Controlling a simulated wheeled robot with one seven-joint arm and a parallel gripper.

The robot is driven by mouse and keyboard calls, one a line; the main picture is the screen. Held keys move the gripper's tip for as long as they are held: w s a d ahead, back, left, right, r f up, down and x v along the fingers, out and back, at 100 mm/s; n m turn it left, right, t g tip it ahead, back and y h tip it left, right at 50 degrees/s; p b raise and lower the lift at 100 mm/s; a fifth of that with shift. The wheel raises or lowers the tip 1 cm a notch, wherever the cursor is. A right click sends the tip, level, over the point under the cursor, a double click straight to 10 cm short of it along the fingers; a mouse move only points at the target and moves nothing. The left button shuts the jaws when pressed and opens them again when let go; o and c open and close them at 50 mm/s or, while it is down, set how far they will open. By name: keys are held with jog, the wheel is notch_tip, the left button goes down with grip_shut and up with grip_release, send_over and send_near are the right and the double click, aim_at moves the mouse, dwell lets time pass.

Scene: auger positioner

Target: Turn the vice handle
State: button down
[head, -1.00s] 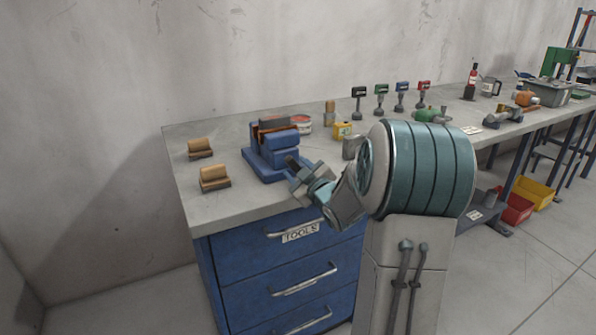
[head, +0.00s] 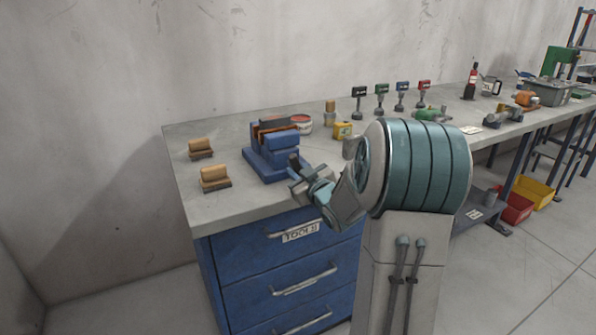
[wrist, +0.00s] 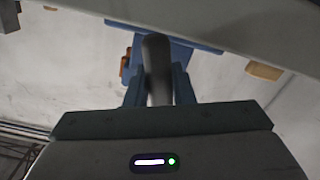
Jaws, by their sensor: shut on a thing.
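The blue vice (head: 270,160) stands on the near left part of the workbench, with a dark and orange-brown piece (head: 276,126) between its jaws. The vice handle is a dark grey bar (wrist: 157,68), seen close up in the wrist view between the two fingers. My gripper (head: 297,170) is at the vice's right front side in the head view. In the wrist view my gripper (wrist: 158,88) is shut on the handle, one finger on each side. The fingers hide most of the handle in the head view. The vice body (wrist: 190,48) shows behind the bar.
Two wooden-topped brushes (head: 214,178) (head: 200,148) lie left of the vice. Blue drawers (head: 290,270) are below the bench edge. The bench's front left corner is clear.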

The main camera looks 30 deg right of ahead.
jog(key=c, duration=1.2)
grip_release()
jog(key=shift+c, duration=0.2)
jog(key=s, duration=1.4)
jog(key=shift+d, duration=0.2)
jog(key=shift+w, duration=0.1)
